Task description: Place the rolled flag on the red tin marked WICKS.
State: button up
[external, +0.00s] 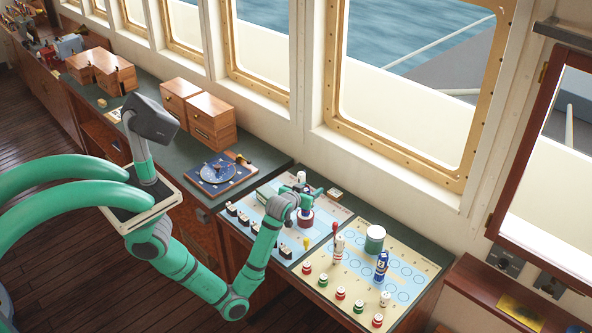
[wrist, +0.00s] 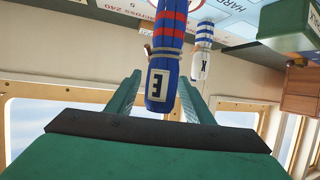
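A rolled flag, blue with red bands and a white label reading E (wrist: 163,80), is between the two fingers of my gripper (wrist: 163,88) in the wrist view. Its upper part runs out of that picture. A thin gap seems to show beside the left finger, so I cannot tell whether the fingers press on it. In the external view my gripper (external: 304,190) is over the chart, directly above a dark red tin (external: 306,219). The tin's lettering is not readable, and my gripper hides much of the space above it. I cannot tell whether flag and tin touch.
A white and blue rolled flag marked X (wrist: 204,38) stands beyond my gripper. On the nearer board stand a blue flag (external: 381,266), a white and red flag (external: 338,249) and a green tin (external: 375,240). Windows border the far side.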

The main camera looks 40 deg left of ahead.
jog(key=shift+r, duration=0.1)
jog(key=shift+s+r, duration=0.15)
jog(key=v, duration=1.1)
jog(key=shift+s, duration=0.3)
jog(key=shift+r, duration=0.15)
